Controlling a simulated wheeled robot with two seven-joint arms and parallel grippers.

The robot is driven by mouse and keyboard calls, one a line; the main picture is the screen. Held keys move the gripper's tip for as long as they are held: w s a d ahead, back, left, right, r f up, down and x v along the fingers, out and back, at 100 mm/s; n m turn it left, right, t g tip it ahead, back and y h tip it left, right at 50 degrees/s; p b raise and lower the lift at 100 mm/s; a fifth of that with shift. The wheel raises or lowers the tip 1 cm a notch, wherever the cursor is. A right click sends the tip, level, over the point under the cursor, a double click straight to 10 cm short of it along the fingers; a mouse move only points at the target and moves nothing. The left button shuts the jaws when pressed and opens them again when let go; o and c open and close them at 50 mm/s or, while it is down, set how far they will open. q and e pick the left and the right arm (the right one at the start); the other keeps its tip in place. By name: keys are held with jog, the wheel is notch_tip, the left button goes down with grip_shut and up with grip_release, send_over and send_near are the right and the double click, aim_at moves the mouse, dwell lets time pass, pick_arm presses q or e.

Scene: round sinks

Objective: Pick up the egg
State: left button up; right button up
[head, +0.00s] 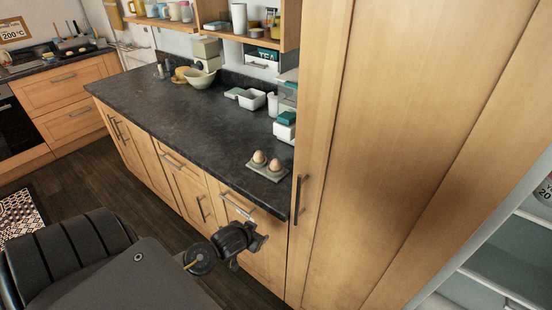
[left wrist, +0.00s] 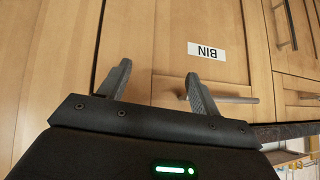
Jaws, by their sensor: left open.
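Two brown eggs, one on the left (head: 259,157) and one on the right (head: 275,165), sit upright side by side in a small grey holder (head: 266,173) near the front right end of the dark countertop. My left gripper (head: 257,238) is below the counter's front edge in the head view, in front of the cabinet doors and apart from the eggs. In the left wrist view the left gripper (left wrist: 160,82) has its two fingers spread with nothing between them. No egg shows in that view. My right gripper is not in view.
A drawer handle (head: 238,208) is close to my left gripper. A cabinet front labelled BIN (left wrist: 208,51) fills much of the wrist view. A tall wooden cabinet (head: 420,120) stands right of the eggs. The countertop (head: 190,120) left of them is clear; bowls and boxes stand behind.

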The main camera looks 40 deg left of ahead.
pick_arm(q)
notch_tip(320, 180, up, 11)
jog(key=d+t+p, duration=0.1)
jog(key=n+t, duration=0.1)
jog(key=t, duration=0.2)
send_near(273, 166)
jog(key=p+x, duration=0.1)
jog(key=x, duration=0.3)
jog(key=shift+w+d+f, duration=0.15)
jog(key=shift+f, duration=0.15)
jog(key=shift+w, duration=0.15)
jog(key=p+x, duration=0.2)
jog(key=x, duration=0.2)
jog(key=shift+w+a, duration=0.2)
jog(key=shift+w, duration=0.25)
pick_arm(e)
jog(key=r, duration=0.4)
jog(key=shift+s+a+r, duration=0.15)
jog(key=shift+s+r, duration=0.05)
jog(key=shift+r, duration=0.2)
pick_arm(q)
jog(key=shift+c, duration=0.3)
jog(key=c, duration=0.6)
